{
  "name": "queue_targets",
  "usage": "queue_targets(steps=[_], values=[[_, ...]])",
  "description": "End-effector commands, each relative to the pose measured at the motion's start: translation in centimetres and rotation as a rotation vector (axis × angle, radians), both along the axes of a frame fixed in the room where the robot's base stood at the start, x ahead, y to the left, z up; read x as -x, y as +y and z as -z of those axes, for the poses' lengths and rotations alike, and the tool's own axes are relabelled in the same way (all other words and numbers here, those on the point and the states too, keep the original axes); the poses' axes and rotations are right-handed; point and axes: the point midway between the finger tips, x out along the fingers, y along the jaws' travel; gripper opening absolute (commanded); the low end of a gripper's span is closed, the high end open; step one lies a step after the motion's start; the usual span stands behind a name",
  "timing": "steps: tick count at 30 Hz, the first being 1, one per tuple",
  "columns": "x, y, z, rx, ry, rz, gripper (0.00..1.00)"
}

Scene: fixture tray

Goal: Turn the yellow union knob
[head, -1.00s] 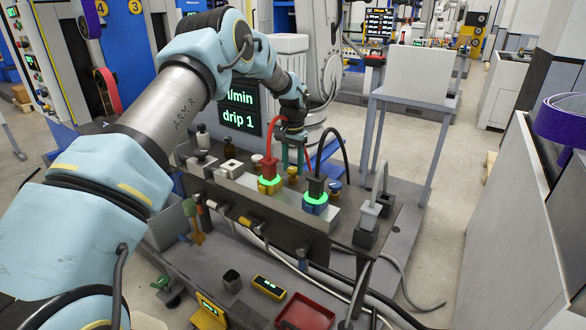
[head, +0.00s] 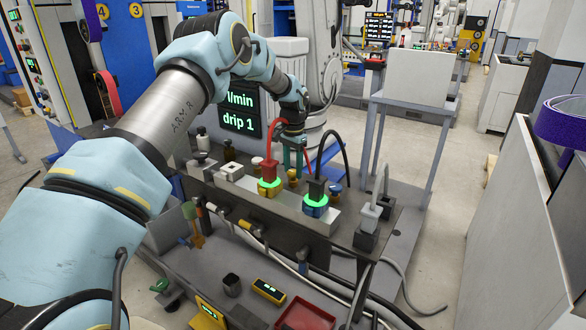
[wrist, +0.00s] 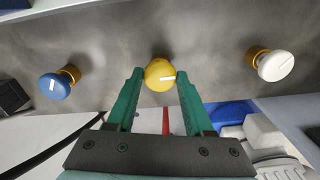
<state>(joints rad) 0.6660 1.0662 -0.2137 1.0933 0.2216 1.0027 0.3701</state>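The yellow union knob (wrist: 160,75) has a round cap with a white line across it. In the wrist view it lies between the tips of my gripper's green fingers (wrist: 160,80). Narrow gaps seem to show on both sides; I cannot tell whether either finger touches it.
In the wrist view a blue knob (wrist: 55,85) is to the left and a white knob (wrist: 275,66) to the right. In front of the yellow knob stand red (head: 270,172) and black (head: 316,188) cable plugs with glowing green rings. A red tray (head: 304,314) lies nearer.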

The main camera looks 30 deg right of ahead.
Motion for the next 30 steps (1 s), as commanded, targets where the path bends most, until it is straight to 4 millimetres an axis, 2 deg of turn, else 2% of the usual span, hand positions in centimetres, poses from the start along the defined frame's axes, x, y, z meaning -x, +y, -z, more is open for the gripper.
queue_targets(steps=[1,7,17,20,30], values=[[0.0,0.0,0.0,0.001,0.0,0.0,0.58],[0.0,0.0,0.0,0.0,0.0,0.0,0.81],[0.0,0.0,-0.4,0.001,-0.001,-0.001,0.81],[-0.1,-0.1,-1.5,0.002,-0.003,-0.001,0.81],[0.0,-0.1,-8.0,0.003,-0.003,-0.001,0.81]])
